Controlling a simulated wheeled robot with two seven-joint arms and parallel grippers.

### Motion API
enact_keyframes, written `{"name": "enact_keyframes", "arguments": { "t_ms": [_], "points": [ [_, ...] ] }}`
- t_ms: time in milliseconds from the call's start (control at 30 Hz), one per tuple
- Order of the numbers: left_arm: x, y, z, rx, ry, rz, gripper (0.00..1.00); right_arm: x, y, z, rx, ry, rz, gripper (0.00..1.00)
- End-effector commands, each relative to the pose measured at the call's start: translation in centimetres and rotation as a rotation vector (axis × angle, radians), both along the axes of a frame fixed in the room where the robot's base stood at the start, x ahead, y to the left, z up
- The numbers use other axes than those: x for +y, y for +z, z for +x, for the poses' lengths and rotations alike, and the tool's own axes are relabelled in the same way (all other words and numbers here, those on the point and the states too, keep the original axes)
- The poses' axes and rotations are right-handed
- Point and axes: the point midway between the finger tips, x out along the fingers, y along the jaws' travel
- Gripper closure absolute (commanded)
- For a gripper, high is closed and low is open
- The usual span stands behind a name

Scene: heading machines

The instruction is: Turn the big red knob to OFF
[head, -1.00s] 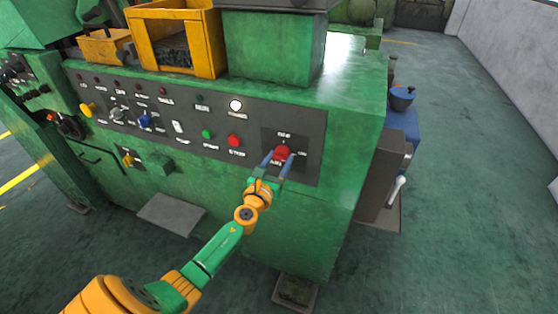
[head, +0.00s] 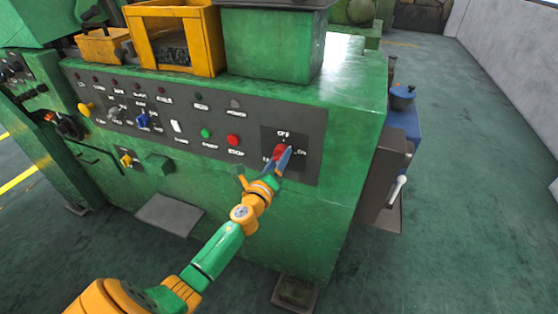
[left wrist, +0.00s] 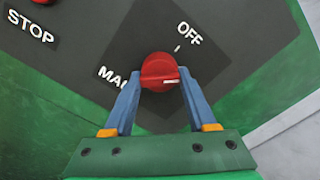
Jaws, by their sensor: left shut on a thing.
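The big red knob (head: 279,151) sits on a dark plate at the right end of the control panel. OFF is printed above it, with a short white tick below the word; ON is at its right. My left gripper (head: 282,157) is shut on the knob, its blue fingers turned at a slant. In the left wrist view the knob (left wrist: 158,68) is between the two fingertips (left wrist: 159,74). A short white mark on the knob points rightward there, while OFF is at the upper right. A finger hides part of the lettering. My right gripper is not in view.
A red STOP button (head: 234,140) and a green button (head: 206,133) are left of the knob. A round lamp (head: 235,104) above them is dark. A grey box with a lever (head: 398,187) juts from the machine's right side.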

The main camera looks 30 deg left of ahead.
Motion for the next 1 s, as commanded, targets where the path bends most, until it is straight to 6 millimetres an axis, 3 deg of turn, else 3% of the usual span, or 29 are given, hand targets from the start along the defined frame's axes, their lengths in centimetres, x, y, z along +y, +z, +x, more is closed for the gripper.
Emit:
{"name": "enact_keyframes", "arguments": {
  "t_ms": [600,1000],
  "points": [
    [-0.09,0.05,0.00,-0.129,0.001,-0.542,0.99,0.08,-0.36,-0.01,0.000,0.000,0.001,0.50],
    [-0.08,0.12,0.01,-0.179,0.001,-0.747,0.99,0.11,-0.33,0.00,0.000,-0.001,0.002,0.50]
  ]
}}
